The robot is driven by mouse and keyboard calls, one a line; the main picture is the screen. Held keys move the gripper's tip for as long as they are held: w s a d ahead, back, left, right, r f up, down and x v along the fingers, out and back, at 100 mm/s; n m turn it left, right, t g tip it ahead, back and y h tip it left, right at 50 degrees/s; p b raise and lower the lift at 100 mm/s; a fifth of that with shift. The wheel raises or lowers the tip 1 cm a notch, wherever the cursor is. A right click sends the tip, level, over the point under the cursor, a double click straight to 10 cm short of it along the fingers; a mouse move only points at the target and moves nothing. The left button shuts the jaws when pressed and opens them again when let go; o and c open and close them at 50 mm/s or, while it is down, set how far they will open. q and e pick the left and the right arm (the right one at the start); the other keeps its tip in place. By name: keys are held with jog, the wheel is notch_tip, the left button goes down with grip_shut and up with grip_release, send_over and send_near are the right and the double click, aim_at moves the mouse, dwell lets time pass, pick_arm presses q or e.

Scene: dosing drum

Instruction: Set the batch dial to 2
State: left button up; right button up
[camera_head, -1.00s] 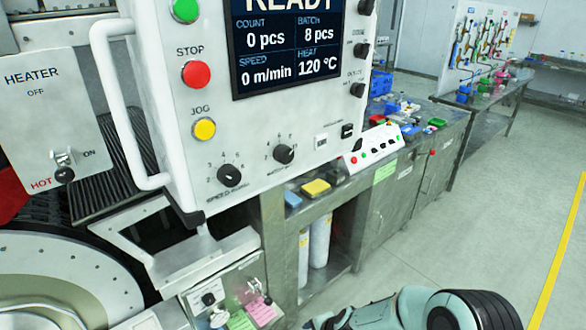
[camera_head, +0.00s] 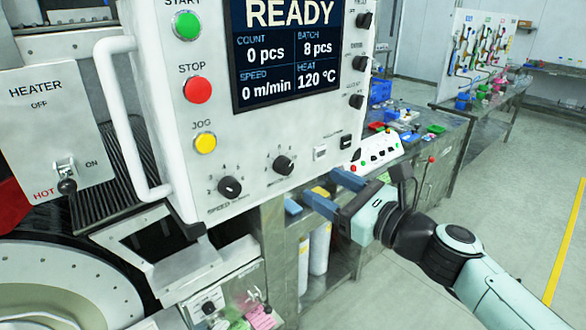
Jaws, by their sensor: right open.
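The control panel (camera_head: 215,120) fills the upper middle. Its screen (camera_head: 287,50) reads READY, count 0 pcs, batch 8 pcs, speed 0 m/min, heat 120 °C. Two black dials sit along its lower edge. The left one is the speed dial (camera_head: 229,187). The right one is the batch dial (camera_head: 284,165); its small label is blurred, and I cannot tell which number it points to. My right gripper (camera_head: 321,187) is open and empty, its two blue-grey fingers pointing left, to the right of and slightly below the batch dial, apart from it. My left gripper is not in view.
A white handle (camera_head: 120,120) stands out left of the panel. Start (camera_head: 187,25), stop (camera_head: 197,90) and jog (camera_head: 204,142) buttons run down its left side. A small switch box (camera_head: 376,150) and cluttered bench lie behind my right gripper. Open floor is at right.

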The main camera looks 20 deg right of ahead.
aim_at(288, 166)
jog(key=x, duration=0.9)
jog(key=shift+w+p, duration=0.25)
jog(key=shift+p, duration=0.05)
jog(key=c, duration=1)
